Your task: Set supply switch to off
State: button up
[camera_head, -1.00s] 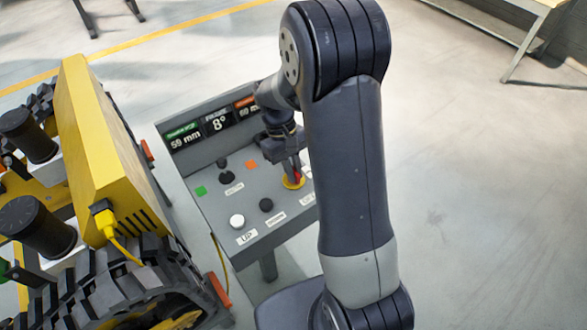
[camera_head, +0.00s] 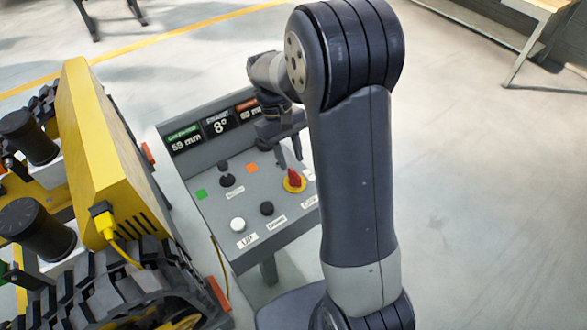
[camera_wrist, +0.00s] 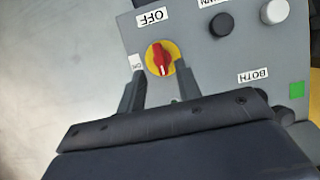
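The supply switch is a red knob on a round yellow plate (camera_head: 294,180) on the sloped grey control panel (camera_head: 222,205). In the wrist view the red knob (camera_wrist: 159,59) stands nearly upright in the picture, in line with the OFF label (camera_wrist: 151,18) above it. The ON label (camera_wrist: 137,63) is to its left. My gripper (camera_head: 282,144) is above and behind the switch, apart from it. In the wrist view the fingers of my gripper (camera_wrist: 160,80) are spread, with nothing between them, their tips near the knob's lower left and right.
A yellow tracked carrier (camera_head: 105,150) stands close on the left.

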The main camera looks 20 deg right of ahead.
aim_at(294, 173)
jog(key=v, duration=0.5)
jog(key=x, duration=1)
jog(key=shift+s+f+p, duration=0.2)
jog(key=shift+f+p, duration=0.1)
jog(key=shift+p, duration=0.05)
jog(key=shift+f, duration=0.1)
jog(key=shift+w, duration=0.1)
